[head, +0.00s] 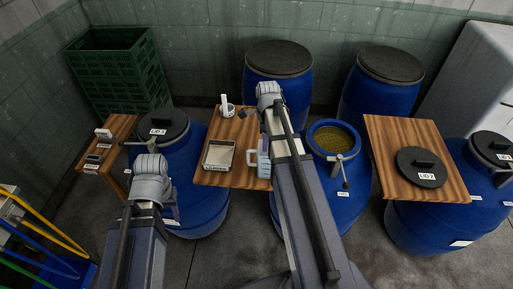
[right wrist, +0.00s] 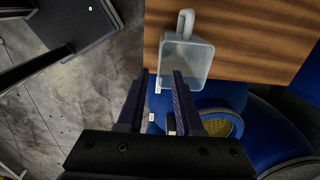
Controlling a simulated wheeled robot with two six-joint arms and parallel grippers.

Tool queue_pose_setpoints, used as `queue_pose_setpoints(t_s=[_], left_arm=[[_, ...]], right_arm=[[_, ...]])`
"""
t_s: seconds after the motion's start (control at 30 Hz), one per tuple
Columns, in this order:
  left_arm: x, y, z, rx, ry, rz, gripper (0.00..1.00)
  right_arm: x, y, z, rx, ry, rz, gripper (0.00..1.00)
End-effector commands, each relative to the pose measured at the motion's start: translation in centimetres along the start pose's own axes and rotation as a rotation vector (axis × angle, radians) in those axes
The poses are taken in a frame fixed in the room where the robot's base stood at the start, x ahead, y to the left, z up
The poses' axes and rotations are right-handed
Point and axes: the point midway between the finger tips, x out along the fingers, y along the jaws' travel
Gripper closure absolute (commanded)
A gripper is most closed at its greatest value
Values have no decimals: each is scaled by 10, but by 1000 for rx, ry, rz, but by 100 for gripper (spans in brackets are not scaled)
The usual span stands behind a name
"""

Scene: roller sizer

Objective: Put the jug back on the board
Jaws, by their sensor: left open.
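The jug (head: 264,165) is pale blue and translucent, with a handle on its left. It shows at the right edge of the middle wooden board (head: 235,130), partly behind my right arm. In the right wrist view the jug (right wrist: 187,62) overlaps the board's edge (right wrist: 235,75); I cannot tell whether it rests fully on the board. My right gripper (right wrist: 160,85) is open, its two fingers apart just short of the jug, nothing seen between them. My left gripper (head: 150,168) is over the left blue barrel, its fingertips hidden in the head view.
A shallow tray (head: 218,168) and a white cup (head: 227,110) stand on the middle board. An open barrel (head: 334,128) with yellowish contents is right of my right arm. A lid (head: 421,172) lies on the right board (head: 390,135). Green crates (head: 118,65) stand back left.

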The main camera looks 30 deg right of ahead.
Motion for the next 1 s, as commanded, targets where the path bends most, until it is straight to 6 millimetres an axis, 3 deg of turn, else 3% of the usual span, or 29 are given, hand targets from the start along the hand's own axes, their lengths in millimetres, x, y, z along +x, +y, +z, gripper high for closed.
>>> queue_pose_setpoints(t_s=[0.17,0.27,0.5,0.6,0.8,1.0], left_arm=[[1,0,0,0,0,0,50],[1,0,0,0,0,0,50],[1,0,0,0,0,0,50],[1,0,0,0,0,0,50],[1,0,0,0,0,0,50],[0,0,0,0,0,0,50]], right_arm=[[1,5,6,-43,2,1,65],[1,25,26,-224,9,4,65],[0,119,103,-1102,44,28,65],[0,160,126,-1485,59,46,65],[0,224,151,-2096,80,83,65],[-1,253,159,-2398,90,110,65]])
